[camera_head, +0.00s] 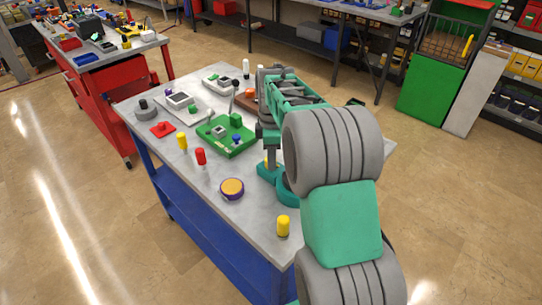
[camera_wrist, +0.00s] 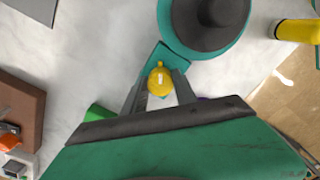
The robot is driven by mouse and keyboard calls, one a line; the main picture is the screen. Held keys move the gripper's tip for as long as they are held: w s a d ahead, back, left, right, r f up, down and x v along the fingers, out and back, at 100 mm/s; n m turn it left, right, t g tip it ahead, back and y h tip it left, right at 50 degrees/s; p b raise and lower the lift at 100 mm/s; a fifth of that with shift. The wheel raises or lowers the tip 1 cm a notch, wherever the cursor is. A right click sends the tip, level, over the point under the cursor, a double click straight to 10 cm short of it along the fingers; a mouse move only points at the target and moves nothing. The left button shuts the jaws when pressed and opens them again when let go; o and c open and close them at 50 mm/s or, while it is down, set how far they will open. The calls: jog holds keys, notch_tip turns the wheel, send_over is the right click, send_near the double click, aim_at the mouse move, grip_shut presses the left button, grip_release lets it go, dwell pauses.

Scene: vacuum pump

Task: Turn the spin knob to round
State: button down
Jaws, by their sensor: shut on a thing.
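The spin knob (camera_wrist: 159,79) is a small yellow round knob with a pale mark on top, on a narrow teal base (camera_wrist: 166,57) in the wrist view. My gripper (camera_wrist: 160,90) has its two dark fingers on either side of the knob and is shut on it. A larger teal disc with a dark domed top (camera_wrist: 208,22) stands beyond the knob. In the head view, the teal base (camera_head: 269,176) shows on the grey table with a bit of yellow above it. My arm covers much of this area.
The grey table (camera_head: 225,212) also holds a green box (camera_head: 228,139), a red cylinder (camera_head: 201,157), a purple-orange round part (camera_head: 232,188) and a yellow cylinder (camera_head: 283,226). The yellow cylinder stands close to the table's front edge. Another workbench (camera_head: 105,62) is at the upper left.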

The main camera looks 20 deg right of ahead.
jog(key=m, duration=0.6)
jog(key=shift+s+p, duration=0.1)
jog(key=shift+p, duration=0.2)
jog(key=m, duration=0.6)
jog(key=shift+a+m, duration=0.15)
jog(key=shift+m, duration=0.25)
jog(key=m, duration=0.5)
jog(key=shift+p, duration=0.3)
jog(key=m, duration=0.6)
jog(key=shift+a, duration=0.1)
jog(key=shift+m, duration=0.4)
jog(key=c, duration=1)
grip_release()
